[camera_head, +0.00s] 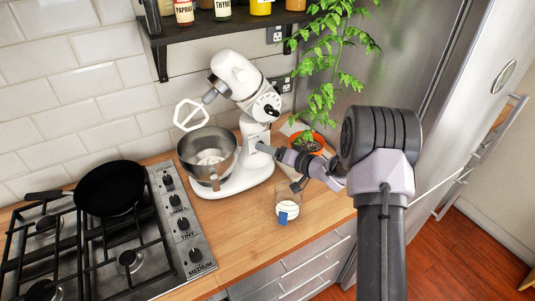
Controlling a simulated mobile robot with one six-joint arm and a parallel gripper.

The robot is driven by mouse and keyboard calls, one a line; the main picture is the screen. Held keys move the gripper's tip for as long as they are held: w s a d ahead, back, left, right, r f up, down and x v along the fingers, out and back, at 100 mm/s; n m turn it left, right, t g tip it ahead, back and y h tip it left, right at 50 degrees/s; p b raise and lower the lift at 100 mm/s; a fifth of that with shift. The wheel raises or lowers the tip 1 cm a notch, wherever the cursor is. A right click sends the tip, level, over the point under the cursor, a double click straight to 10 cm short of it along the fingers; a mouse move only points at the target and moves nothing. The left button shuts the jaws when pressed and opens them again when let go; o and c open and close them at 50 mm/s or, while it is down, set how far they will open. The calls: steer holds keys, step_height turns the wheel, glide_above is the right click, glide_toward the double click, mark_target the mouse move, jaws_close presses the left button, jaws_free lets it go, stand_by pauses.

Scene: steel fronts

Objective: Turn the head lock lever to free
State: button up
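The white stand mixer (250,165) stands on the wooden worktop with its head (237,75) tilted up. A dark round knob (268,107) is on the side of the head. A white beater (190,115) hangs from the head, above and apart from the steel bowl (207,158). My gripper (264,148) reaches in from the right, its tip at the right side of the mixer's column. A small dark part shows there, perhaps the lock lever, but I cannot make it out. Whether the fingers are open, or touch the mixer, is too small to tell.
A glass with white contents and a blue tag (288,208) stands near the worktop's front edge, just below my arm. A potted plant (308,142) is behind my wrist. A gas hob with a black pan (110,188) is left; a spice shelf (215,27) hangs above.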

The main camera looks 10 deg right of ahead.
steer(key=shift+x, duration=0.9)
steer(key=c, duration=1.4)
steer(key=shift+o, duration=0.2)
